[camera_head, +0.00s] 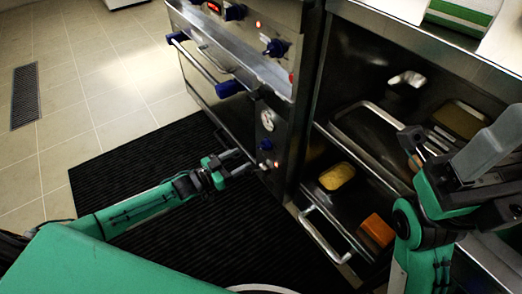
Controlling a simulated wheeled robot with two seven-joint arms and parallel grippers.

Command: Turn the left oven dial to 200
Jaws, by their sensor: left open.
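The steel oven (222,105) stands at the upper middle with several blue dials. One dial (267,144) sits on its control panel below a round white gauge (268,120); others (275,48) and (233,12) sit higher up. I cannot tell which is the left dial, and I cannot read any numbers. My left gripper (244,161) is open and empty, with its fingers pointing right, close to the panel below the gauge. Contact with a dial cannot be made out. My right gripper (416,152) is at the right, in front of the shelves; its jaws are unclear.
An open shelf unit (316,170) at the right holds trays, a yellow block (337,176) and an orange block (377,230). A green and white box (462,12) stands on the counter above. A black ribbed mat (120,180) covers the floor before the oven; tiles at left are clear.

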